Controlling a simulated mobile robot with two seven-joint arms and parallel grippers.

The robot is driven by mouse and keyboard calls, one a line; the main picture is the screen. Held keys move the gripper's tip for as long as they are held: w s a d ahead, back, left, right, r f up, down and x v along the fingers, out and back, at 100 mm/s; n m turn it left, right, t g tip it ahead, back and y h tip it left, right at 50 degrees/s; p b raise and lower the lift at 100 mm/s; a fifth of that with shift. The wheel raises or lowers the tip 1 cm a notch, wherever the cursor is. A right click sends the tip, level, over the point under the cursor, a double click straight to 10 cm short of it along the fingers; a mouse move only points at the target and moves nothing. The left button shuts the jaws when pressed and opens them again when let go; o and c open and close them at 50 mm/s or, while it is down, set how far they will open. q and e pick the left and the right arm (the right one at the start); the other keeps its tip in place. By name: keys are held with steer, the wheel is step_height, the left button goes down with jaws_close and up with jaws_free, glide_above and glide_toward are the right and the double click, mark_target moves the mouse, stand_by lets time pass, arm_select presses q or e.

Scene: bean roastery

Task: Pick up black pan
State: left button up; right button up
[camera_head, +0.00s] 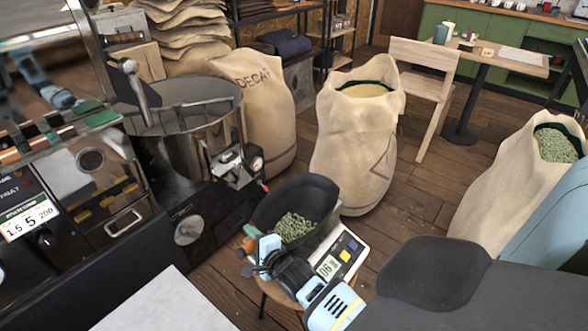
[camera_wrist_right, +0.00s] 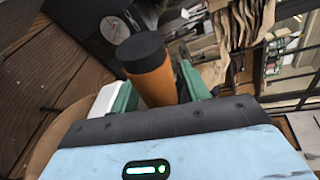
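The black pan (camera_head: 264,212) holds green beans (camera_head: 294,228) and rests on a white scale (camera_head: 344,250) with a yellow button and a lit display, on a small wooden stool. My right gripper (camera_head: 262,262) is at the pan's near-left side, in front of the scale. In the right wrist view, an orange-brown handle with a black end (camera_wrist_right: 150,72) lies between the two green-padded fingers of my right gripper (camera_wrist_right: 160,92). The fingers are close to its sides; whether they press on it I cannot tell. My left gripper is not in view.
A roaster with a round metal drum (camera_head: 195,140) stands close on the left. Burlap sacks (camera_head: 352,150) stand behind the pan, and another bean sack (camera_head: 515,180) is at the right. A wooden chair (camera_head: 425,85) and table are further back. Bare floor shows between the sacks.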

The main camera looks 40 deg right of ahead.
jaws_close()
steer(key=shift+r, duration=0.1)
